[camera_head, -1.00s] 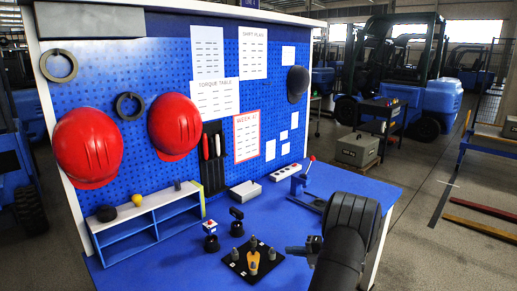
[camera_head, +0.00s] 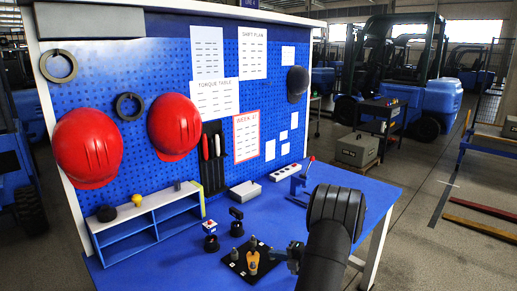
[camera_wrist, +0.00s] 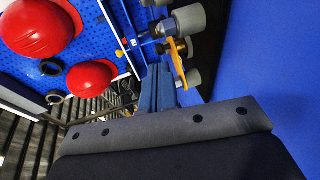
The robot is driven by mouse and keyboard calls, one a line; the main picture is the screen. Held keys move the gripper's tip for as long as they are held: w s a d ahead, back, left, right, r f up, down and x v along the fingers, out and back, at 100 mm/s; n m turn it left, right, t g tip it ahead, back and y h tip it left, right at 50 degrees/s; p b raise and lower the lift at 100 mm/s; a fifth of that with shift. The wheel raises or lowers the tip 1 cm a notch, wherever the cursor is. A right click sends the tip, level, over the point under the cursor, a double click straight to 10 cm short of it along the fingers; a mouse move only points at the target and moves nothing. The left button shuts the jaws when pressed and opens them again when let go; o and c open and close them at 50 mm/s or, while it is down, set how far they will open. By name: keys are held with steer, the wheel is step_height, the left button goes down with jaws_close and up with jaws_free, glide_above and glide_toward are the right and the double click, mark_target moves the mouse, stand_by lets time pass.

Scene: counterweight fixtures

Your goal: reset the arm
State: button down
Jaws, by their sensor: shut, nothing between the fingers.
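My gripper (camera_head: 282,256) is low over the blue bench at the right edge of a black fixture plate (camera_head: 236,268); its jaws are shut with nothing between them. In the wrist view my blue gripper fingers (camera_wrist: 160,88) point up the picture toward the fixture. The plate carries several grey weights (camera_head: 252,243) and an orange part (camera_head: 253,265). The orange part (camera_wrist: 177,48) and grey weights (camera_wrist: 189,18) also show close by the fingers in the wrist view. I cannot tell whether the fingers touch any of them. The gripper hides the plate's right side.
A lever clamp (camera_head: 300,182) and a grey box (camera_head: 245,191) stand at the back. Red helmets (camera_head: 174,127) hang on the pegboard.

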steer(key=v, duration=0.9)
steer(key=shift+w+d+r+g, duration=0.15)
steer(key=shift+w+d+g, duration=0.15)
steer(key=shift+w+d, duration=0.2)
steer(key=shift+w+d+n+g+y, duration=0.3)
steer(key=shift+w+n+g, duration=0.2)
steer(key=shift+w, duration=0.4)
steer(key=shift+w+d+n+g+y, duration=0.2)
steer(key=shift+w+d+n+g, duration=0.25)
steer(key=shift+w, duration=0.4)
steer(key=shift+w+a, duration=0.2)
steer(key=shift+a, duration=0.05)
steer(key=shift+s+x, duration=0.15)
steer(key=shift+x, duration=0.8)
steer(key=shift+s+x, duration=0.1)
steer(key=shift+x, duration=0.85)
